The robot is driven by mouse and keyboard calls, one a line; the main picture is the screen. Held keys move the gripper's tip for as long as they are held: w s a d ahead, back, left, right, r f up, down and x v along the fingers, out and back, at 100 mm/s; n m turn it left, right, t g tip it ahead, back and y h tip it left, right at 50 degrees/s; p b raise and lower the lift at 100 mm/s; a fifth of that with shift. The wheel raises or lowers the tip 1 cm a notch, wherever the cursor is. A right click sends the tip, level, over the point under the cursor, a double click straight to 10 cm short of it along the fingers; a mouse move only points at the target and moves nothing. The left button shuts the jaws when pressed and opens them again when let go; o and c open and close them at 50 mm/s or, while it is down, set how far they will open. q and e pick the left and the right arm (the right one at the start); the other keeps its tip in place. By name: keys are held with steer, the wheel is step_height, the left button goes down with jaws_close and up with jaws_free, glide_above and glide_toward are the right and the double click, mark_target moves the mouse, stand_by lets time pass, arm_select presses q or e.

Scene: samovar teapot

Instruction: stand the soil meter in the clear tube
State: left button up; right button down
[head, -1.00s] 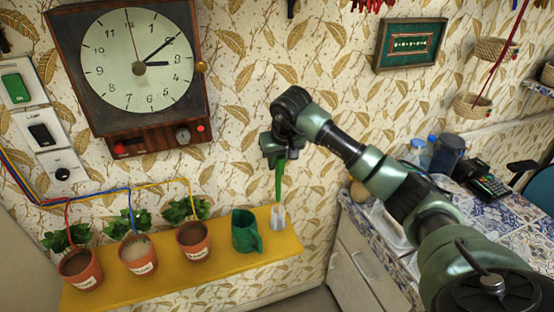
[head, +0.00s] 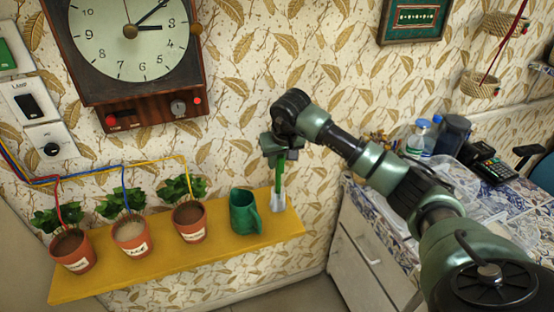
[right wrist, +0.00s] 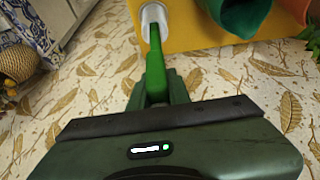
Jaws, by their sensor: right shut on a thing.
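My right gripper (head: 279,152) is shut on the green soil meter (head: 279,177), above the right end of the yellow shelf. The meter hangs nearly upright, with its lower end at the clear tube (head: 279,203). In the right wrist view the meter (right wrist: 155,68) runs from between my fingers (right wrist: 157,92) to the pale round mouth of the tube (right wrist: 147,18). The lower end appears to be inside the mouth, but how deep cannot be told. The tube stands on the shelf. My left gripper is not in view.
A green jug (head: 243,213) stands just left of the tube on the yellow shelf (head: 170,262). Several potted plants (head: 189,222) with coloured wires stand farther left. The patterned wall is close behind. A cluttered counter (head: 512,192) lies to the right.

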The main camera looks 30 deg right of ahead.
mark_target(281, 157)
steer(key=c, duration=1.3)
jaws_free()
steer(key=shift+o, duration=0.2)
steer(key=b+v, duration=0.1)
steer(key=v, duration=0.7)
steer(key=shift+f, duration=0.15)
